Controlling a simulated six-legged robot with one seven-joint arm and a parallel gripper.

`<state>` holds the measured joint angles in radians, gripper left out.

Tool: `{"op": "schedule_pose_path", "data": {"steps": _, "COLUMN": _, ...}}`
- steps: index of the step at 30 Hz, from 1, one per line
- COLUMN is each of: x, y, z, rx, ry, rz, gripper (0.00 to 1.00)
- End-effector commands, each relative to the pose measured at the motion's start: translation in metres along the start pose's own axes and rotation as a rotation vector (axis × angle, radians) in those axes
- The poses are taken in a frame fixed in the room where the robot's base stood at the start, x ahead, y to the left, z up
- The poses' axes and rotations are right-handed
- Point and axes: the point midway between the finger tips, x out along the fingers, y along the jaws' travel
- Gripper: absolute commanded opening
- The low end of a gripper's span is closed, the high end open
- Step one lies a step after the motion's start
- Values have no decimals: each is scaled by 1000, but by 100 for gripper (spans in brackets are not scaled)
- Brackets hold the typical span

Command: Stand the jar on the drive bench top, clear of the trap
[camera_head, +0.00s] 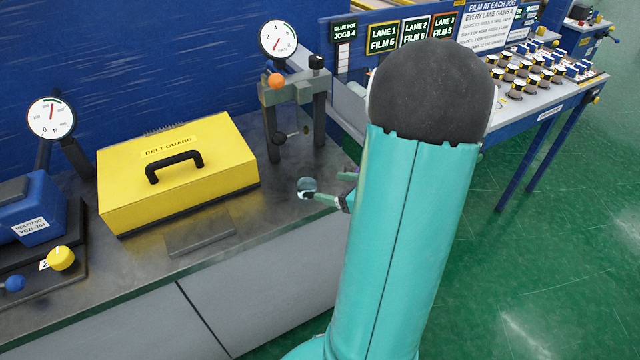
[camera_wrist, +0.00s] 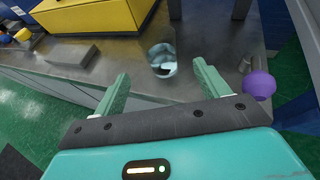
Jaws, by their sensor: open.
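A small glassy blue-grey jar (camera_head: 307,185) is on the grey metal bench top (camera_head: 285,225), right of the yellow belt guard box. It also shows in the wrist view (camera_wrist: 162,58), with something dark in its lower part. I cannot tell for sure if it is upright. My gripper (camera_head: 328,187) is open and empty. In the wrist view its green fingers (camera_wrist: 161,75) point at the jar, which shows beyond and between the tips. My arm hides part of the bench's right end. A flat grey plate (camera_head: 200,233) lies before the box; I cannot tell if it is the trap.
The yellow belt guard (camera_head: 180,170) stands left of the jar. A metal frame (camera_head: 298,105) with an orange knob rises behind it. A purple ball (camera_wrist: 259,84) is right of my fingers. Bare bench lies between plate and jar. The bench's front edge is close.

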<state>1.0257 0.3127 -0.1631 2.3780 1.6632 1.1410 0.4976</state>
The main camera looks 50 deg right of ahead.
Motion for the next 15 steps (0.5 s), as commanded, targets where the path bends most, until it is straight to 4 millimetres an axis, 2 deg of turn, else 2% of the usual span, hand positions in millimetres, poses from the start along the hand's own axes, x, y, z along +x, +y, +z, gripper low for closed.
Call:
{"op": "schedule_pose_path", "data": {"steps": 4, "x": -16, "y": -1, "z": 0, "rx": 0, "ry": 0, "rz": -2, "gripper": 74}}
{"op": "schedule_pose_path", "data": {"steps": 11, "x": -17, "y": 3, "z": 2, "rx": -12, "ry": 2, "rz": 11, "gripper": 74}}
{"op": "schedule_pose_path", "data": {"steps": 14, "x": -9, "y": 24, "z": 16, "rx": -100, "ry": 17, "rz": 80, "gripper": 74}}
{"op": "schedule_pose_path", "data": {"steps": 15, "x": -4, "y": 39, "z": 26, "rx": -165, "ry": 27, "rz": 131, "gripper": 74}}
